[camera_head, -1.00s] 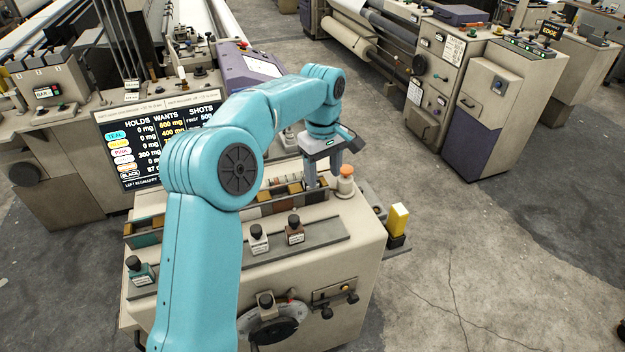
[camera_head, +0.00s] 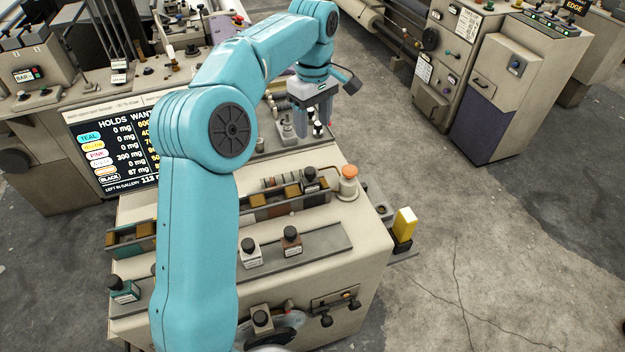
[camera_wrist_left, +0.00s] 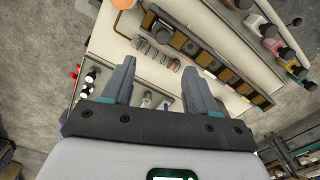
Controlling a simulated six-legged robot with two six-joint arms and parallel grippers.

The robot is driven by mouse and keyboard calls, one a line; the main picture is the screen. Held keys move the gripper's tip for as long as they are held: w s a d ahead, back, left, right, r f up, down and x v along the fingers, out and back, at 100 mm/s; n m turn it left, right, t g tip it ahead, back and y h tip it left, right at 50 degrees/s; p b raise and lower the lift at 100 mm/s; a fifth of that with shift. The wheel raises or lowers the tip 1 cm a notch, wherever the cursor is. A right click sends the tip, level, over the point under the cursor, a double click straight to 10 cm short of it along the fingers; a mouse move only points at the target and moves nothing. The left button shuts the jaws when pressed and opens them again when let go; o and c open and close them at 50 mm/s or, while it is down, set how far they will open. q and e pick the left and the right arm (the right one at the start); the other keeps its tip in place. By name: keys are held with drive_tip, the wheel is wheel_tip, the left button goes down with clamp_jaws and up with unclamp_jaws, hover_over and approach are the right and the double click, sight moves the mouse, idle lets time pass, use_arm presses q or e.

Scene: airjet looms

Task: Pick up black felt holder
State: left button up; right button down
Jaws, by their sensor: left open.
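My left gripper (camera_head: 314,122) is open and empty above the back part of the cream bench. Small dark-topped fittings (camera_head: 287,130) stand below and beside the fingers. I cannot tell for sure which piece is the black felt holder. My right gripper is not in view.
An orange knob (camera_head: 348,171) stands at the rack's right end. A yellow block (camera_head: 404,224) is at the right edge. A display screen (camera_head: 118,155) stands behind left; floor is clear to the right.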

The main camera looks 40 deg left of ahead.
use_arm(q)
hover_over(310, 169)
drive_tip(key=f, duration=1)
drive_tip(key=shift+d, duration=0.35)
drive_tip(key=shift+s+f, duration=0.2)
drive_tip(key=shift+f, duration=0.2)
drive_tip(key=f, duration=0.1)
drive_tip(key=f+p, duration=0.1)
drive_tip(key=f, duration=0.3)
drive_tip(key=shift+w+a, duration=0.15)
drive_tip(key=shift+a, duration=0.15)
drive_tip(key=shift+c, duration=0.3)
drive_tip(key=c, duration=1)
clamp_jaws()
drive_tip(key=shift+r, duration=0.1)
